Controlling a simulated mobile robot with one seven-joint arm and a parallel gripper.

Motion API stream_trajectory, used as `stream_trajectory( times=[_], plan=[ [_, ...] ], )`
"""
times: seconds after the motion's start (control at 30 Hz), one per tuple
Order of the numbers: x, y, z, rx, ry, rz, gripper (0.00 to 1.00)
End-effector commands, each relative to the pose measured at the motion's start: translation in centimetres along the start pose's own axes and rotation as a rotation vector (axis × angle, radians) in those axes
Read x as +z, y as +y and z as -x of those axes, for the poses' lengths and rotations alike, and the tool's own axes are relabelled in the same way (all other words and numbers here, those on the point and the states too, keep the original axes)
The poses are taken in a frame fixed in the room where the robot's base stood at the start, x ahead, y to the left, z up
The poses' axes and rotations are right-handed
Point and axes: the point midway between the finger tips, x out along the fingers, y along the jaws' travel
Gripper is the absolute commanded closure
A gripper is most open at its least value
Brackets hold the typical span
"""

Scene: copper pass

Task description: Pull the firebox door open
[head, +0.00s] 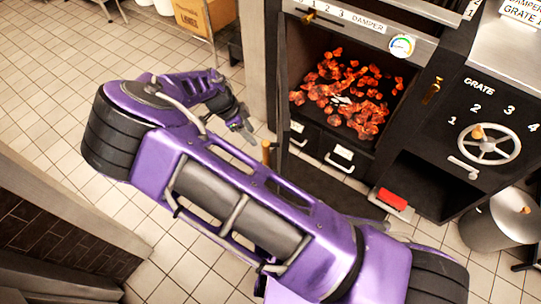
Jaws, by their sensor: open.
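The firebox (345,95) stands open at the upper middle of the head view, with glowing orange coals inside. A dark panel (325,185), which looks like its door, stands out in front of the opening, partly hidden behind my purple arm. An upright wooden handle (266,152) shows at the panel's left end. My gripper (246,131) is open and empty, just left of and above this handle in the picture, apart from it. The panel's lower part and hinge side are hidden.
Right of the firebox is a dark cabinet with a grate handwheel (489,145). A red block (392,199) sits low at its front. A lidded metal bin (495,225) stands at the lower right. A cardboard box (205,14) is at the back. Tiled floor at left is clear.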

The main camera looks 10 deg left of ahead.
Motion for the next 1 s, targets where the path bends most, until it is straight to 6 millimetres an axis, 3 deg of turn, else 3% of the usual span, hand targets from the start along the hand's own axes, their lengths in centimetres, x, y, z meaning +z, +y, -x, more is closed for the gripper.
stream_trajectory(
  times=[0.4,0.6,0.8,1.0],
  plan=[
    [-0.1,0.1,-9.3,0.004,0.005,0.001,0.48],
    [-0.1,0.2,-13.1,0.003,0.003,0.002,0.48],
    [0.0,0.1,-15.2,0.002,0.002,0.003,0.48],
    [-0.1,0.1,-15.6,0.001,0.002,0.003,0.48]
  ],
)
